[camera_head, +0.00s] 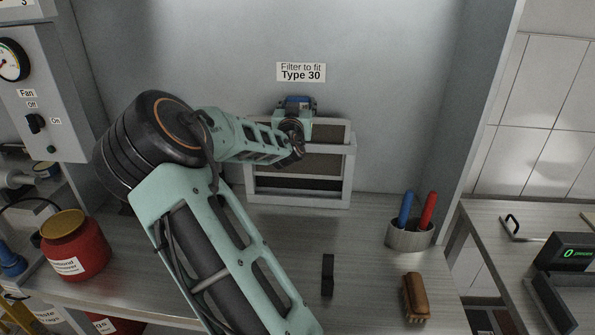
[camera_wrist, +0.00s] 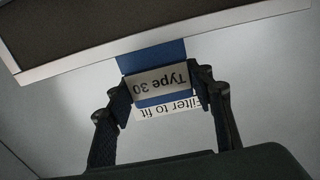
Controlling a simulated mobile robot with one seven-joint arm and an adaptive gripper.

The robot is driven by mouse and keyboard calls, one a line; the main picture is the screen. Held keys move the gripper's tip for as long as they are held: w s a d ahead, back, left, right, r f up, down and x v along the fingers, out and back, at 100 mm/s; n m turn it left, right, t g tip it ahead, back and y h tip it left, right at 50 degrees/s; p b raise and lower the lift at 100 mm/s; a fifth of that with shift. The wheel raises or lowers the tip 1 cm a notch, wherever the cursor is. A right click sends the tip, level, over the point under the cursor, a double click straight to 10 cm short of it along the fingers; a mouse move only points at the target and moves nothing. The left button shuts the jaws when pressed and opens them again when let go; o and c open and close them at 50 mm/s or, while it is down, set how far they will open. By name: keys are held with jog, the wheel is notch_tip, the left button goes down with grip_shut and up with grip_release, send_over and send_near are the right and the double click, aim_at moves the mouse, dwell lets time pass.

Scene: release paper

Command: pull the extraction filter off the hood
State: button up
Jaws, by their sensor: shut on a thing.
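The extraction filter (camera_head: 348,165) is a pale square frame with dark mesh, low at the hood's back wall in the head view. Its frame and mesh (camera_wrist: 110,20) also cross the top of the wrist view. A blue tab (camera_wrist: 151,57) at its edge has a plate reading "Type 30", upside down in the wrist view. My gripper (camera_head: 298,108) is at the filter's top edge. In the wrist view its fingers (camera_wrist: 166,92) are shut on the blue tab from both sides. My forearm hides part of the filter. I cannot tell whether its back touches the wall.
A "Filter to fit Type 30" sign (camera_head: 301,72) is above the filter. A small black block (camera_head: 327,274), a brush (camera_head: 415,297) and a cup (camera_head: 409,238) with blue and red handles stand on the right half of the worktop. A red jar (camera_head: 75,247) stands left.

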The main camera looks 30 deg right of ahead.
jog(key=shift+r+p, duration=0.9)
jog(key=shift+r, duration=1.75)
jog(key=shift+r+p, duration=1.35)
jog(key=shift+r, duration=2.2)
notch_tip(320, 180, up, 4)
jog(key=shift+f+p, duration=0.15)
jog(key=shift+p, duration=0.5)
jog(key=shift+s, duration=0.1)
